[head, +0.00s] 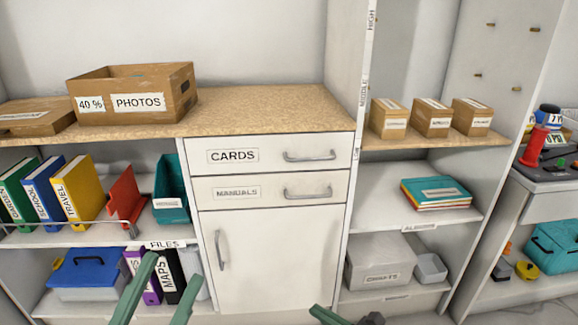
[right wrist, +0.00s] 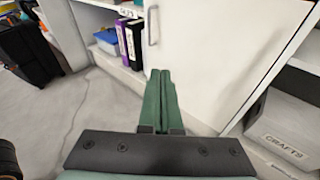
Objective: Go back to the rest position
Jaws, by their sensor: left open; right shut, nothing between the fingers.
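My left gripper (head: 160,291) shows at the bottom of the head view, left of centre, in front of the lower file shelf. Its two green fingers are apart and nothing is between them. My right gripper (right wrist: 161,76) fills the lower middle of the right wrist view. Its green fingers are together and empty, in front of the white cabinet door. In the head view only a green finger part of it shows at the bottom edge, right of centre.
A white cabinet (head: 270,258) with closed drawers and door stands ahead. Its wooden top bears a photos box (head: 150,103). Shelves with binders (head: 73,190) and a crafts box (head: 378,266) flank it.

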